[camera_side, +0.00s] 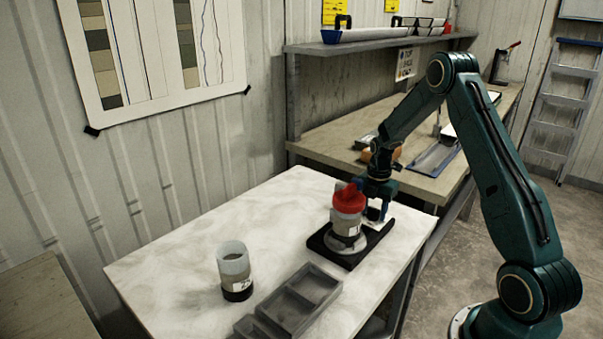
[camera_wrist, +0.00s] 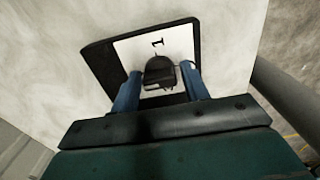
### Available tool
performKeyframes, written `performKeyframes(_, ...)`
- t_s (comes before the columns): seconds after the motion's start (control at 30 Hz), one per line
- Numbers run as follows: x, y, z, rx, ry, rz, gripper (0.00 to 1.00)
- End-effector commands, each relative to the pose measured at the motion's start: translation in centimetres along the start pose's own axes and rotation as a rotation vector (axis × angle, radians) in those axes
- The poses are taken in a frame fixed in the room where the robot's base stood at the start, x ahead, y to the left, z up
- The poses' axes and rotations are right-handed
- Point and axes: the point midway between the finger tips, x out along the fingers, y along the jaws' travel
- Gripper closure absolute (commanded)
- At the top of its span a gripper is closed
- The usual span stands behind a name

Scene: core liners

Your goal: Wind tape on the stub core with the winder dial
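The winder (camera_side: 333,251) is a black base on the white table. A grey-white stub core (camera_side: 345,226) stands upright on it, with a red piece (camera_side: 348,197) on top. Beside it is the dial: a black knob (camera_wrist: 159,73) on a white plate (camera_wrist: 178,45) marked "1", seen in the wrist view. My gripper (camera_wrist: 161,77) is above the dial, its blue fingers on either side of the knob with a narrow gap showing at each side. In the side view my gripper (camera_side: 377,205) is right of the core. How much tape is on the core cannot be told.
A translucent cylinder with a dark lower part (camera_side: 234,264) stands at the table's left. A grey compartment tray (camera_side: 318,284) lies at the front edge. The table's back left (camera_side: 220,220) is clear. A bench (camera_side: 330,136) with items and a shelf (camera_side: 380,38) stand behind.

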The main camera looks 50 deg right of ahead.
Motion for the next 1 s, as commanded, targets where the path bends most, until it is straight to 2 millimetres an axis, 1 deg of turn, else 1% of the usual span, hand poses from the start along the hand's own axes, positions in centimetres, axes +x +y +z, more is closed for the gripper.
performKeyframes(0.03, -0.02, 0.01, 0.0, 0.0, 0.0, 0.0, 0.65)
performKeyframes(0.13, -0.03, 0.01, 0.01, 0.0, 0.0, 0.0, 0.85)
performKeyframes(0.17, -0.03, 0.01, 0.01, 0.0, 0.0, 0.0, 0.88)
performKeyframes(0.57, -0.07, 0.01, 0.02, 0.046, 0.0, 0.0, 0.88)
performKeyframes(0.77, -0.08, 0.01, 0.02, 0.142, -0.001, 0.0, 0.88)
performKeyframes(1.0, -0.09, 0.02, 0.03, 0.33, -0.001, 0.001, 0.88)
